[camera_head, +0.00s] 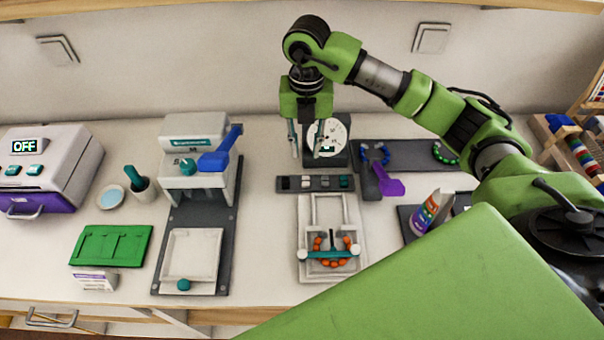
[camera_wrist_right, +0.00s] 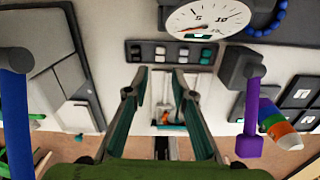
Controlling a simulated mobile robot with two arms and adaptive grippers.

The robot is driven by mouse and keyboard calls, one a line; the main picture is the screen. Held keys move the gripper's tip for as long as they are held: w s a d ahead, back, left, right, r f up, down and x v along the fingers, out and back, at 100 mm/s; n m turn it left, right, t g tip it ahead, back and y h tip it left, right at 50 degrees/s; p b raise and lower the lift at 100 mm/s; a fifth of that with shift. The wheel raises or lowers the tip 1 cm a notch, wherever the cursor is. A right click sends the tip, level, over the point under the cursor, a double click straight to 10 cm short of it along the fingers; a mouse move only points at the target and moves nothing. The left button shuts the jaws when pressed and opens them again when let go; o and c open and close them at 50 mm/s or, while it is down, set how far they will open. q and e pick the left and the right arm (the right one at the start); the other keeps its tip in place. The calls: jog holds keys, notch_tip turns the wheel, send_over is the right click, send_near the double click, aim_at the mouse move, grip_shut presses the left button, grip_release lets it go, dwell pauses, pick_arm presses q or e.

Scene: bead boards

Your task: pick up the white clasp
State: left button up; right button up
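A dark holder strip (camera_head: 315,190) with a row of small clasps lies on the counter, below the dial scale in the head view. A white clasp (camera_head: 306,182) is in the strip, left of its middle. It also shows in the right wrist view (camera_wrist_right: 160,50), beyond the fingertips. My right gripper (camera_head: 307,155) points down above the counter, behind the strip in the head view. Its two fingers (camera_wrist_right: 160,72) are apart with nothing between them. The clasp is apart from the fingers. My left gripper is not in view.
The dial scale (camera_head: 328,137) stands close behind the fingers. A white bead board (camera_head: 307,235) with orange beads lies in front of the strip.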

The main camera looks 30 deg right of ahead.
send_over(306, 180)
notch_tip(306, 180, down, 5)
jog(key=shift+w+r+p, duration=0.1)
jog(key=shift+w+p, duration=0.05)
jog(key=shift+p, duration=0.2)
jog(key=shift+f+p, duration=0.35)
jog(key=shift+f, duration=0.55)
jog(key=f, duration=0.1)
jog(key=f+p, duration=0.1)
jog(key=f, duration=0.1)
jog(key=shift+s+f, duration=0.2)
jog(key=shift+f, duration=0.1)
jog(key=shift+w+f, duration=0.1)
jog(key=shift+f, duration=0.35)
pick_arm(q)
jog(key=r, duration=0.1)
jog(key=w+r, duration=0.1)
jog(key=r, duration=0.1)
pick_arm(e)
jog(key=c, duration=0.6)
